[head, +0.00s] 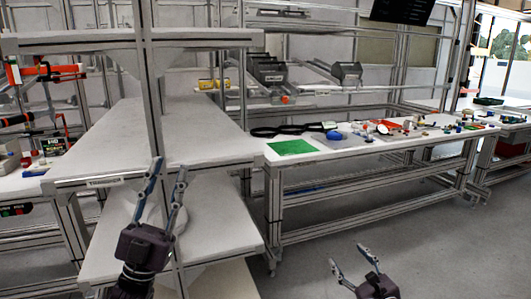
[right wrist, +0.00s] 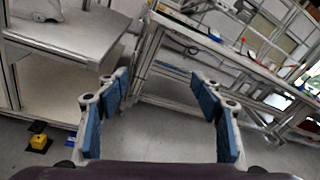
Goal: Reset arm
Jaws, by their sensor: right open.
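My left gripper (head: 170,168) is in front of the lower shelf, its two fingers raised and apart. A white rounded shape, seemingly a helmet shell (head: 150,212), shows partly behind these fingers on the lower shelf; the gripper and a rack post hide much of it. A white rounded thing on a shelf, perhaps the same shell, is cut off at the top left of the right wrist view (right wrist: 58,10). My right gripper (head: 348,255) is low at the bottom of the head view, over the floor. Its blue-padded fingers (right wrist: 158,78) are wide apart with nothing between them.
A metal-framed rack with white shelves (head: 205,135) stands at left and centre. A long workbench (head: 330,147) to the right holds a green sheet (head: 291,147), dark straps and several small parts. The grey floor (head: 420,225) in front of the bench is clear.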

